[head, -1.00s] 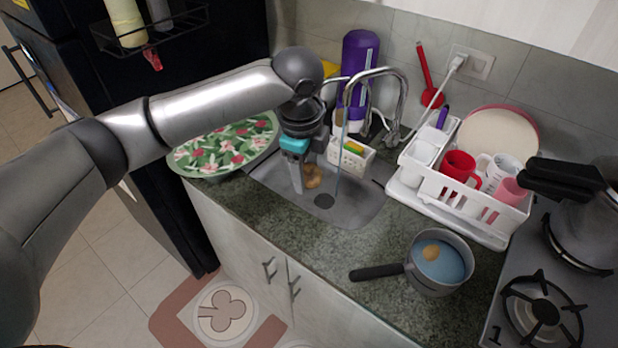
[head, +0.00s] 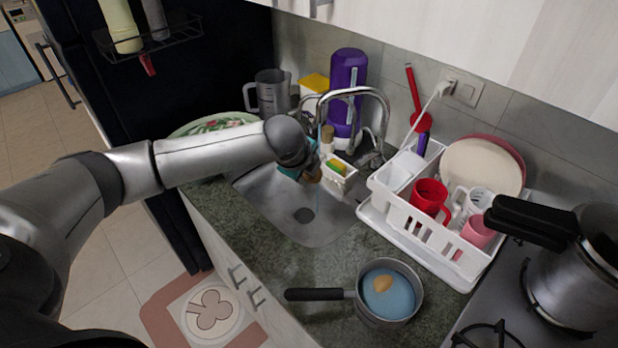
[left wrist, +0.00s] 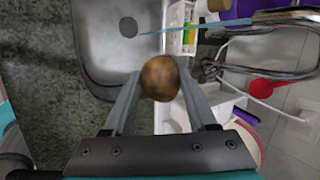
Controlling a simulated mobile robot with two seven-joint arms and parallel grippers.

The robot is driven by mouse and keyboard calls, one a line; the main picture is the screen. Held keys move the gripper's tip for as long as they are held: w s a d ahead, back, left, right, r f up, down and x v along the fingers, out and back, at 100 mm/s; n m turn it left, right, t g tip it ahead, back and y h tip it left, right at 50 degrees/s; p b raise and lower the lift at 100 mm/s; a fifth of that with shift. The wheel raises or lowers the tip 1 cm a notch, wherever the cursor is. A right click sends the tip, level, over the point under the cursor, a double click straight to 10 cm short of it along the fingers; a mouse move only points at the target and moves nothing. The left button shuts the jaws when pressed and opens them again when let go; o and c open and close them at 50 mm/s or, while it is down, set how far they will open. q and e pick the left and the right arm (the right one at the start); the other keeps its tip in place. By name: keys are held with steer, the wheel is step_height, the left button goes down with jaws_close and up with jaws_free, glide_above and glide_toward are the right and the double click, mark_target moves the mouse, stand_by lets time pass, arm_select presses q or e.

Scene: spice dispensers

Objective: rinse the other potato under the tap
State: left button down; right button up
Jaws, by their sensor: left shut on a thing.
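A brown potato (left wrist: 160,78) sits between the fingers of my left gripper (left wrist: 160,90), which is shut on it. In the head view the potato (head: 312,174) is mostly hidden behind my arm, above the back of the sink (head: 275,205). The tap (head: 372,92) arches over the sink, and in the left wrist view a thin blue stream of water (left wrist: 185,27) runs from it, apart from the potato. Another, lighter potato (head: 383,284) lies in blue water in a pot (head: 416,300) on the counter. My right gripper is not in view.
A white caddy with a sponge (head: 338,172) stands behind the sink. A white dish rack (head: 415,225) with mugs and plates stands to the right. The stove (head: 560,325) is at far right. The sink basin is empty.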

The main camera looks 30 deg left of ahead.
arm_select(q)
steer(key=w+a+f+b, duration=0.1)
steer(key=w+f+b, duration=0.1)
steer(key=w+b, duration=0.7)
steer(key=shift+w+a+f, duration=0.15)
steer(key=shift+w+a, duration=0.15)
steer(key=shift+w, duration=1.2)
steer(key=shift+w+d+p, duration=0.1)
steer(key=shift+d+p, duration=0.5)
steer(key=shift+a, duration=0.15)
steer(key=shift+a+p, duration=0.5)
steer(key=shift+p, duration=0.05)
